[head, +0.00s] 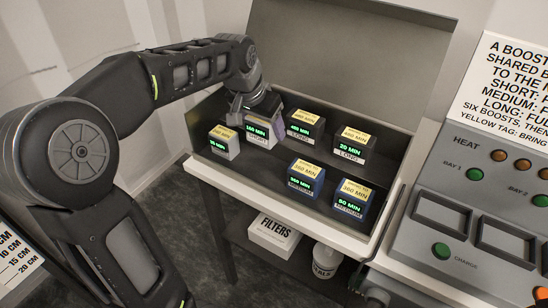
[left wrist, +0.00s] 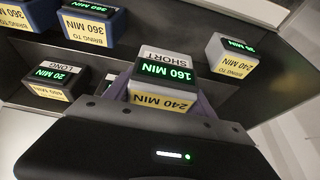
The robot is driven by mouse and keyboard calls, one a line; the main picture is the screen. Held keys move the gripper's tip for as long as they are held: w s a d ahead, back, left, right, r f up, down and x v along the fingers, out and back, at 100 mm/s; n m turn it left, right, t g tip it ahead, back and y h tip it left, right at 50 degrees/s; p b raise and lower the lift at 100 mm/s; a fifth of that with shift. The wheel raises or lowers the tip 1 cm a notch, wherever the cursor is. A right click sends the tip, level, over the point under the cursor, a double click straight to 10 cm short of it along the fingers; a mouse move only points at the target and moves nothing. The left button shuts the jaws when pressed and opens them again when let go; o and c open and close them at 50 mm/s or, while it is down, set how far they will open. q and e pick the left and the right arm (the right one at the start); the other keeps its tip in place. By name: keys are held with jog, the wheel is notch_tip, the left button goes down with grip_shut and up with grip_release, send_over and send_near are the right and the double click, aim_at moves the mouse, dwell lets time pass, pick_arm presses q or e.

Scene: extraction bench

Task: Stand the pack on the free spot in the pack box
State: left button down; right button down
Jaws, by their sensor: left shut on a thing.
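My left gripper (head: 259,112) points down over the left part of the pack box (head: 375,232) and is shut on a grey pack (head: 258,133) marked 160 MIN and SHORT. In the left wrist view, this pack (left wrist: 166,69) sits between the fingers, its green display and yellow 240 MIN label showing. My right gripper is not in view.
Bare floor shows at the front left. The raised lid (head: 345,50) is behind; a control console (head: 480,215) stands right. A FILTERS box (head: 273,235) is below.

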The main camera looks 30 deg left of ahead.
aim_at(294, 148)
pick_arm(q)
jog(key=shift+w+r, duration=0.1)
jog(key=shift+w, duration=0.05)
jog(key=shift+s+r, duration=0.1)
jog(key=shift+s, duration=0.2)
jog(key=shift+w+f, duration=0.1)
jog(key=shift+f, duration=3.05)
jog(key=shift+f, duration=0.15)
jog(key=shift+f+p, duration=0.3)
jog(key=shift+f, duration=1.45)
jog(key=shift+f, duration=0.15)
jog(key=shift+c, duration=1.6)
grip_release()
